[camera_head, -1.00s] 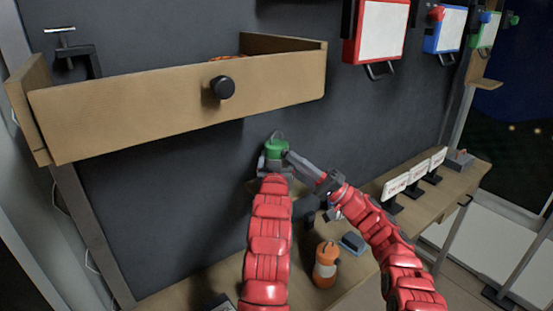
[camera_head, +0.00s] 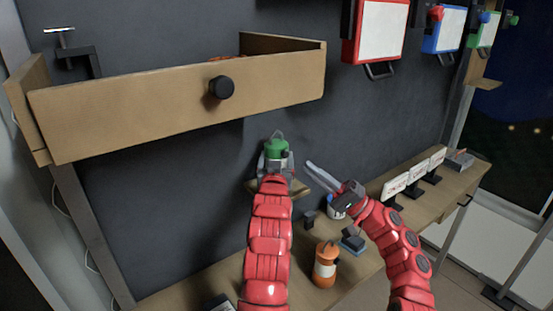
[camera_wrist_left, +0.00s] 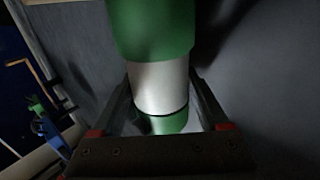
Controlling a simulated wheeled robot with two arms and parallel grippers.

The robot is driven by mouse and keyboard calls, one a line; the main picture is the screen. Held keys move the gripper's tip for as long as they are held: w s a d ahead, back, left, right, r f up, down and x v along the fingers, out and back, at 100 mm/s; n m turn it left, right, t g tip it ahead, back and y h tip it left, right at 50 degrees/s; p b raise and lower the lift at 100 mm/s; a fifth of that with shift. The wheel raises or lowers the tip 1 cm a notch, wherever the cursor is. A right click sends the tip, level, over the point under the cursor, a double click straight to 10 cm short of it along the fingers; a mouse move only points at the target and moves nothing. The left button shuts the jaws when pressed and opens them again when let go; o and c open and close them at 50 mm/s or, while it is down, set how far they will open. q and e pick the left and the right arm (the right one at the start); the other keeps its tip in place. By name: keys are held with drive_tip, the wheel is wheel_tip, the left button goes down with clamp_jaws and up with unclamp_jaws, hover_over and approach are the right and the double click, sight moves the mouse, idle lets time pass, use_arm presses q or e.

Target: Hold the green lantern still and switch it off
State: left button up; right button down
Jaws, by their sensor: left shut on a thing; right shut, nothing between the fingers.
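The green lantern (camera_head: 276,148) stands upright in front of the dark wall, below the drawer, with its wire handle up. My left gripper (camera_head: 276,170) is shut on it from the front. In the left wrist view the lantern's grey-white middle (camera_wrist_left: 158,88) sits between the two fingers (camera_wrist_left: 160,105), with green above and below it. The lantern's lower part is hidden by my left arm in the head view. My right gripper (camera_head: 309,164) is shut and empty, a little to the right of the lantern and apart from it.
An open wooden drawer (camera_head: 150,110) with a black knob juts out above the lantern. An orange lantern (camera_head: 325,264) and a blue-grey block (camera_head: 352,240) are on the bench below. Small white signs (camera_head: 395,186) line the bench at right. Framed panels (camera_head: 380,30) hang above.

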idle(0.3)
use_arm(q)
drive_tip(key=o, duration=1.5)
drive_tip(key=shift+s, duration=0.1)
